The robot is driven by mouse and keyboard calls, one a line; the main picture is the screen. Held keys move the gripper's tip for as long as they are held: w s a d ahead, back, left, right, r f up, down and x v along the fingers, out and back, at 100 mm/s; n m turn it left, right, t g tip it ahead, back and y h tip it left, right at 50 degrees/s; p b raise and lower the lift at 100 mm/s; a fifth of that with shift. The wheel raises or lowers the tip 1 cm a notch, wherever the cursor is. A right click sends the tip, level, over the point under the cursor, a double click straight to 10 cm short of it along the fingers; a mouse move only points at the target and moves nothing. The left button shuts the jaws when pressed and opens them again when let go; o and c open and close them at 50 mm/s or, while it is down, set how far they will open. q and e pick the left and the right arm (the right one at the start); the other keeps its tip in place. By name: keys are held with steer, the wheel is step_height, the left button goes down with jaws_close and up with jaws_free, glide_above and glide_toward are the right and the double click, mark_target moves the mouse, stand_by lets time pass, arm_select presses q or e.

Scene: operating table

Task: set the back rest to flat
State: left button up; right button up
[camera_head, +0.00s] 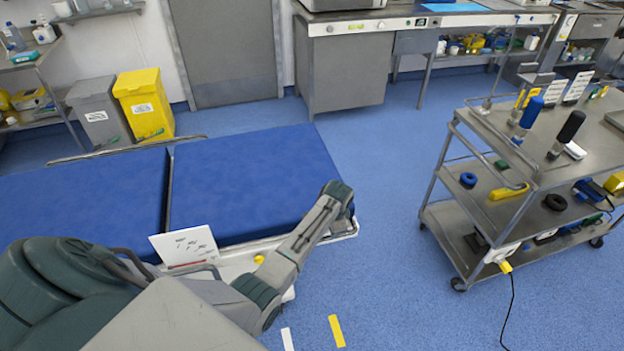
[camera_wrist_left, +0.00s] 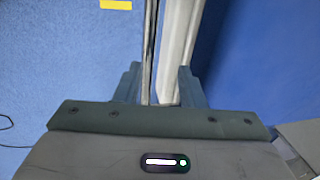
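The operating table has blue padded sections: a left one (camera_head: 80,195) and a right one (camera_head: 255,175), with a narrow dark gap between them. Both look roughly level; I cannot tell for certain which is the back rest. My left arm reaches over the table's near side to the right section's near right corner. The head view hides its fingertips. In the left wrist view my left gripper (camera_wrist_left: 160,88) has its fingers apart, with a thin metal rail (camera_wrist_left: 149,45) and a pale frame strip (camera_wrist_left: 180,40) between them. Contact is unclear. My right gripper is not in view.
A white card (camera_head: 185,244) stands by the table's near side. A steel trolley (camera_head: 540,175) with tools stands at the right. Yellow (camera_head: 146,103) and grey (camera_head: 98,112) bins stand behind the table. Blue floor (camera_head: 390,190) is clear between table and trolley.

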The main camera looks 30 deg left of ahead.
arm_select(q)
steer(key=s+a+r+t+h+p, duration=0.1)
steer(key=s+a+r+p, duration=0.1)
steer(key=r, duration=0.9)
steer(key=s+a+r+t+h+p, duration=0.1)
steer(key=s+r+p, duration=0.3)
steer(key=r, duration=0.6)
steer(key=shift+a+r+t+h+p, duration=0.35)
steer(key=shift+a+t+p, duration=0.1)
steer(key=shift+p, duration=0.1)
steer(key=shift+f, duration=0.15)
